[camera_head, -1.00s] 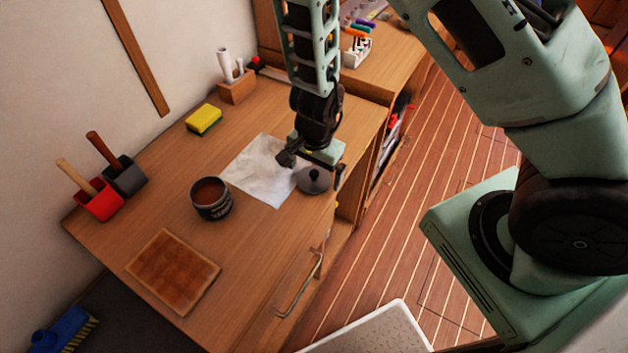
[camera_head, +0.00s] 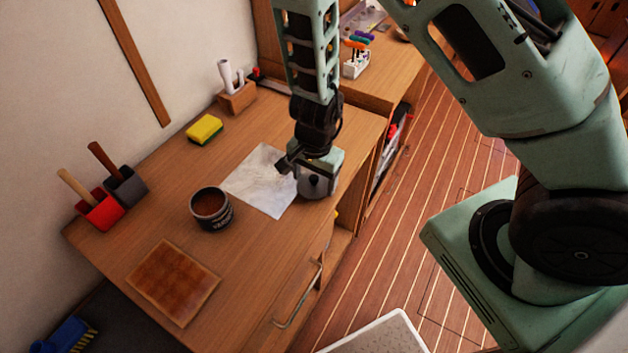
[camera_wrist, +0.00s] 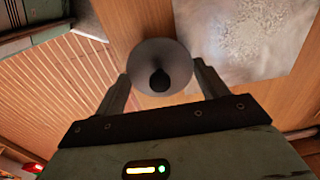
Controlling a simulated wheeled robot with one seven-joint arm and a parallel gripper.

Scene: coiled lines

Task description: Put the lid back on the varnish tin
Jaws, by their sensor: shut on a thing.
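The varnish tin (camera_head: 222,219) stands open on the bench, dark with brown varnish showing inside. The grey round lid (camera_head: 316,190) with a dark knob is at the bench's right edge, beside the white sheet. My gripper (camera_head: 312,180) is above the lid and shut on it. In the wrist view the lid (camera_wrist: 160,55) sits between the two fingers of my gripper (camera_wrist: 160,82), knob towards the camera. I cannot tell whether the lid touches the bench.
A white sheet (camera_head: 262,182) lies between lid and tin. A brown square board (camera_head: 172,283) lies in front of the tin. A yellow sponge (camera_head: 204,130), a red holder (camera_head: 98,212) and a grey holder (camera_head: 127,186) stand at the back. Bare bench surrounds the tin.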

